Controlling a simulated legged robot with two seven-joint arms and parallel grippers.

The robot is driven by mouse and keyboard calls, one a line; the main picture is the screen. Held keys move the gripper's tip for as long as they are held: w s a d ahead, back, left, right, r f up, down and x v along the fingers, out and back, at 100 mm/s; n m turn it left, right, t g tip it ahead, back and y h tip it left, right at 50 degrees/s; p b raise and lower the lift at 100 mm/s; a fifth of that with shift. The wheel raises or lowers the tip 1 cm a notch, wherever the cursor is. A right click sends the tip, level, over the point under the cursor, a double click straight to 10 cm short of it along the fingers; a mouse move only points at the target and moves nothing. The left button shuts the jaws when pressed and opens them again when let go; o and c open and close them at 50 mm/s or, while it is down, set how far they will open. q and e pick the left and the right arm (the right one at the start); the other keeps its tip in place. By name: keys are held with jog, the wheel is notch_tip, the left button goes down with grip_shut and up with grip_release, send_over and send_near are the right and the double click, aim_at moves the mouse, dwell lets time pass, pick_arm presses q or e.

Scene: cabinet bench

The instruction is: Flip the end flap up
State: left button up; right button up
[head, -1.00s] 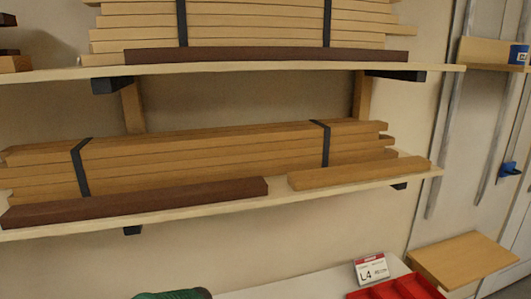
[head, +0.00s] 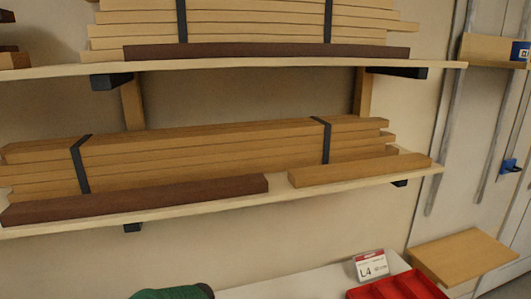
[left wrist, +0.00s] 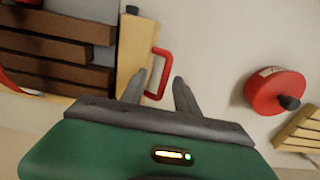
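A light wooden panel (head: 462,257) juts out at the lower right of the head view, beyond the bench end; it looks like the end flap, but I cannot be sure. My left gripper (left wrist: 159,76) is open in the left wrist view, its two grey fingers spread apart. A red handle (left wrist: 153,92) shows between the fingers, beside a pale wooden piece (left wrist: 135,50). I cannot tell whether the fingers touch the handle. A green part of mine shows at the bottom edge of the head view. My right gripper is not in view.
Two wall shelves hold strapped wooden boards (head: 210,160). A red round object with a black knob (left wrist: 275,91) and dark boards (left wrist: 55,50) show in the wrist view.

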pick_arm(q)
jog(key=shift+s+a+f, duration=0.25)
jog(key=shift+s+f, duration=0.3)
jog(key=shift+f, duration=0.05)
jog(key=r+p, duration=0.1)
jog(key=r, duration=0.1)
jog(key=w+r+p, duration=0.1)
jog(key=r+p, duration=0.1)
jog(key=shift+w, duration=0.15)
jog(key=r+p, duration=0.1)
jog(key=r, duration=0.1)
jog(key=r+p, duration=0.2)
jog(key=shift+s+d+r, duration=0.1)
jog(key=shift+s+r, duration=0.1)
jog(key=shift+r, duration=0.15)
jog(key=shift+w+r, duration=0.15)
jog(key=shift+r, duration=0.05)
